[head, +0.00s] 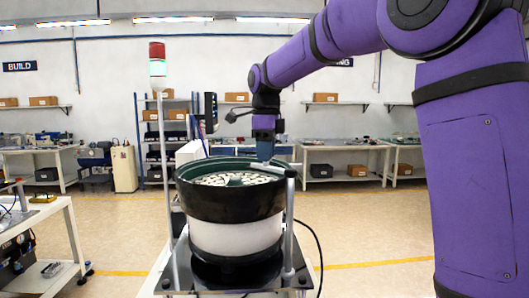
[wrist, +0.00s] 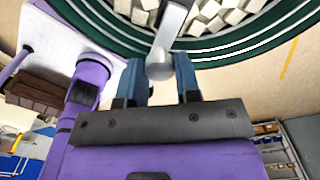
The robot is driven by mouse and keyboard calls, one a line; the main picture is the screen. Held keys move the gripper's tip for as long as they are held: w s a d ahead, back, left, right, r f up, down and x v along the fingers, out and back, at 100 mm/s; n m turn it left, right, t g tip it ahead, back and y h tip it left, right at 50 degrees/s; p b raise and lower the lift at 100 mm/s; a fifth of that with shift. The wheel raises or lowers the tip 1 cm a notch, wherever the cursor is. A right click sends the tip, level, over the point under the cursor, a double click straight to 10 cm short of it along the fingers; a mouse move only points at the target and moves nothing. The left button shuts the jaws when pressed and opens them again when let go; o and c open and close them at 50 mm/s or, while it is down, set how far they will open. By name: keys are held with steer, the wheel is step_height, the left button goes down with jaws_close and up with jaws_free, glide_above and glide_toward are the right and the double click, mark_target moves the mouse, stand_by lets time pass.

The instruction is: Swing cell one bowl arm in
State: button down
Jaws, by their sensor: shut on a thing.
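The bowl feeder's dark green bowl (head: 228,205) stands on a white drum and holds many pale blocks. In the wrist view the bowl's rim (wrist: 240,55) curves across the top. The grey bowl arm (head: 275,168) reaches from an upright post at the bowl's right side over the rim. In the wrist view the bowl arm (wrist: 170,25) ends in a round grey knob, with its bar over the blocks. My gripper (head: 264,155) is at the bowl's right rim. In the wrist view its blue fingers (wrist: 160,75) are on either side of the knob, shut on it.
A red and white signal light (head: 157,60) stands on a pole left of the bowl. A bench (head: 40,225) with equipment is at the left. A black cable hangs right of the feeder. Open floor (head: 360,225) lies to the right, with shelves and tables behind.

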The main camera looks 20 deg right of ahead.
steer(key=shift+d, duration=0.1)
stand_by(0.3)
steer(key=c, duration=0.8)
jaws_free()
step_height(320, 180, up, 11)
steer(key=shift+f, duration=0.1)
steer(key=s+d+f+n+t, duration=0.1)
steer(key=s+d+f+n, duration=0.1)
steer(key=s+n, duration=0.55)
steer(key=s+d+f+n+t, duration=0.1)
steer(key=s+f+n+t, duration=0.3)
steer(key=s, duration=0.6)
steer(key=s+f+n, duration=0.4)
steer(key=s, duration=0.1)
steer(key=s+f+n, duration=0.4)
steer(key=s, duration=0.1)
steer(key=s+f+n, duration=0.3)
steer(key=s+n, duration=0.1)
steer(key=n, duration=0.1)
steer(key=shift+s+d+f, duration=0.25)
steer(key=shift+s+f, duration=0.15)
